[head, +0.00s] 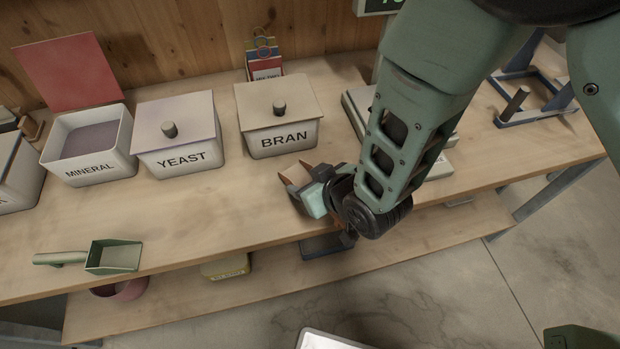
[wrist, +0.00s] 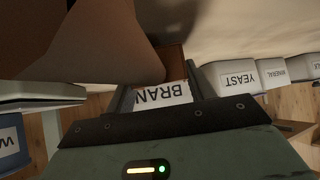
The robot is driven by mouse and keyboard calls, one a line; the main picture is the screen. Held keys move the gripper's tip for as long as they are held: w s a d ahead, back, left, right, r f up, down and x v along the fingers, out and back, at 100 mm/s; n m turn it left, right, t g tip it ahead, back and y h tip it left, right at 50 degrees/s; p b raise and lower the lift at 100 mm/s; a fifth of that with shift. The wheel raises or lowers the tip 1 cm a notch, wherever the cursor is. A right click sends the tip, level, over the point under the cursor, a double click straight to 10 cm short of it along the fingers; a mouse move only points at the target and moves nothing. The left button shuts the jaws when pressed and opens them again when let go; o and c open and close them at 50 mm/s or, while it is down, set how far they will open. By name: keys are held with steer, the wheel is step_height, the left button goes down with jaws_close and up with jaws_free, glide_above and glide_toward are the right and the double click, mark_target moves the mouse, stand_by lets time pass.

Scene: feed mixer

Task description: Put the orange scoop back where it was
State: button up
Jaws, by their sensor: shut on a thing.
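The orange scoop (head: 294,175) is largely hidden in the head view; a small brown-orange part shows at my gripper's tip, in front of the BRAN bin. In the wrist view the scoop (wrist: 110,45) is large and close, a brown-orange shape filling the upper left. My gripper (head: 308,190) is shut on the scoop over the front part of the bench, right of the middle. Its two dark fingers also show in the wrist view (wrist: 162,88). I cannot tell whether the scoop touches the bench.
The BRAN bin (head: 279,118) and YEAST bin (head: 176,135) have lids on. The MINERAL bin (head: 88,146) is open, its red lid (head: 67,73) raised behind. A green scoop (head: 113,257) lies at the front left. The bench (head: 210,225) is clear between it and my gripper.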

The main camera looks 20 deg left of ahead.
steer(key=shift+f+b, duration=0.6)
steer(key=o, duration=1.1)
steer(key=shift+r, duration=0.1)
steer(key=b+v, duration=0.1)
steer(key=v, duration=1)
steer(key=shift+s+d+r+b, duration=0.2)
steer(key=shift+d+b, duration=0.05)
steer(key=shift+b, duration=0.05)
steer(key=shift+r+p, duration=0.3)
steer(key=shift+p, duration=0.85)
steer(key=p, duration=0.3)
steer(key=shift+s+d+r, duration=0.1)
steer(key=shift+d+r, duration=0.05)
steer(key=shift+r, duration=0.15)
steer(key=d+p, duration=0.1)
steer(key=p, duration=0.4)
steer(key=shift+s+r, duration=0.35)
steer(key=shift+r, duration=0.05)
steer(key=shift+s+d+r+p, duration=0.15)
steer(key=shift+s+d+p, duration=0.05)
steer(key=shift+p, duration=0.85)
steer(key=shift+p+v, duration=1.1)
steer(key=shift+v, duration=0.15)
